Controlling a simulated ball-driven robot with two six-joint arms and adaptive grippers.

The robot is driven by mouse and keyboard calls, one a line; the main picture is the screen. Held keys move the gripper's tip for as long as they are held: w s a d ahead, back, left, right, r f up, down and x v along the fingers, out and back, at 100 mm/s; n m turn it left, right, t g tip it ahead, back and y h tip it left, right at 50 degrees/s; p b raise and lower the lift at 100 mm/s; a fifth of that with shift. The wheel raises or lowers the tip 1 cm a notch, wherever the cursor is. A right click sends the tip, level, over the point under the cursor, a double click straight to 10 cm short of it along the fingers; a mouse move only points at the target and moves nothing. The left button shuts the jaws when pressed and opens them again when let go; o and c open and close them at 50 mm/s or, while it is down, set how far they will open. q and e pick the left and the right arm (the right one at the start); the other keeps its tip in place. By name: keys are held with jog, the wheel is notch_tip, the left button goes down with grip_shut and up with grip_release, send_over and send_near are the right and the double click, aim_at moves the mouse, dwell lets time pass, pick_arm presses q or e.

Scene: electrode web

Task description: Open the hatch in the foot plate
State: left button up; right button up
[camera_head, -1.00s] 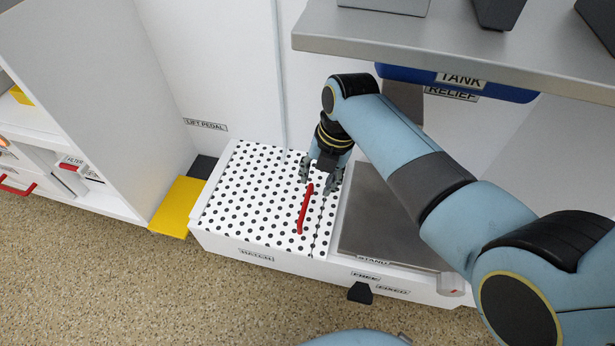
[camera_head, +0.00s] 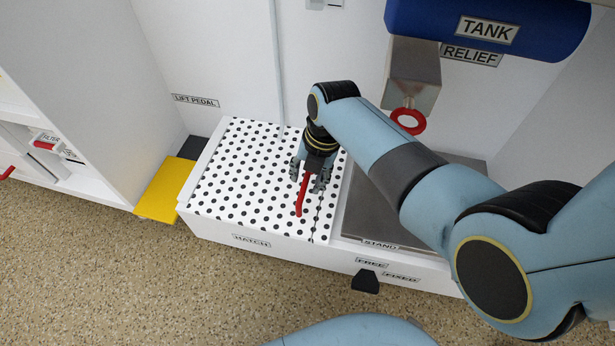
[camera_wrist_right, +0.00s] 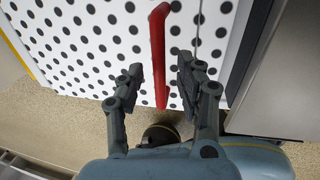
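The hatch (camera_head: 225,190) is a white plate with black dots, set flat in the foot plate and labelled HATCH on its front. A red bar handle (camera_head: 300,200) lies on it near its right edge. My right gripper (camera_head: 310,182) is low over the hatch at the handle's far end. In the right wrist view, the open fingers (camera_wrist_right: 161,70) stand on either side of the red handle (camera_wrist_right: 158,45), with gaps on both sides. Whether the fingertips are down at handle height is hard to tell. My left gripper is out of view.
Right of the hatch is a grey STAND plate (camera_head: 372,215), partly behind my right arm. A yellow pedal (camera_head: 168,190) is at the left. A black lever (camera_head: 365,281) sits by the FREE and FIXED labels. The blue tank (camera_head: 480,25) and red relief ring (camera_head: 408,121) are above.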

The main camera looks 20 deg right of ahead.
grip_shut()
jog(key=shift+r, duration=0.1)
dwell(0.4)
